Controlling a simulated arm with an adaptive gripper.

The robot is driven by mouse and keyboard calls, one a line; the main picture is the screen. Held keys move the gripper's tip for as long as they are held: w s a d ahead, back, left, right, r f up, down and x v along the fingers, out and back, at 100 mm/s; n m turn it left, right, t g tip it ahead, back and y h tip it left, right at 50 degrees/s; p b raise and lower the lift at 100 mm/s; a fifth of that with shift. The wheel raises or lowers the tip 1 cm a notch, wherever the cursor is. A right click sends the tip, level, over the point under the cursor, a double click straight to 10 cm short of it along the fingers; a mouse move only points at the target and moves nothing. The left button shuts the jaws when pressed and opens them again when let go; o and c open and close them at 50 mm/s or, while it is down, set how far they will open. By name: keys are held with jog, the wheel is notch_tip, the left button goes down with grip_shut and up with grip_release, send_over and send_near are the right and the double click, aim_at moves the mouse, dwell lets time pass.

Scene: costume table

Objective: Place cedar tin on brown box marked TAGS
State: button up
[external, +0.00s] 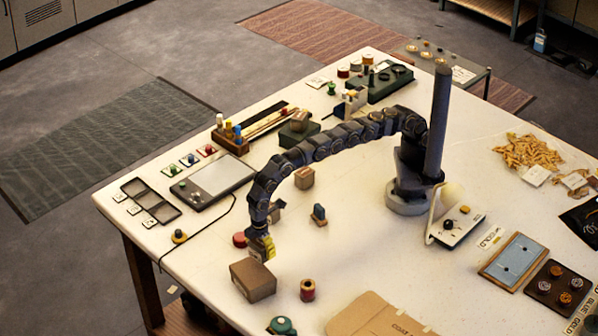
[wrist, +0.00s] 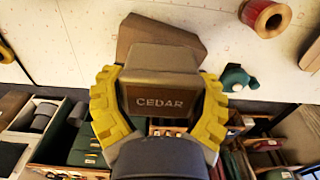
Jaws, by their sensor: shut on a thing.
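The cedar tin (wrist: 158,95), brown with CEDAR on its face, is between the yellow fingers of my gripper (wrist: 158,108) in the wrist view. My gripper is shut on it. In the external view my gripper (external: 262,247) is at the far edge of a plain brown box (external: 253,281), and the tin is hard to make out there. The brown box also shows behind the tin in the wrist view (wrist: 140,33), partly hidden by it. No TAGS marking is readable on the box. I cannot tell whether tin and box touch.
A red spool (external: 307,290) stands right of the box, and a green object (external: 282,325) is near the front edge. A cardboard folder (external: 365,315) lies at right.

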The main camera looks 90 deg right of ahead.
aim_at(260, 258)
jog(key=shift+w+a+f, duration=0.15)
jog(key=shift+w+f, duration=0.05)
jog(key=shift+f, duration=1.6)
jog(key=o, duration=1.2)
jog(key=shift+f, duration=0.15)
jog(key=shift+c, duration=0.2)
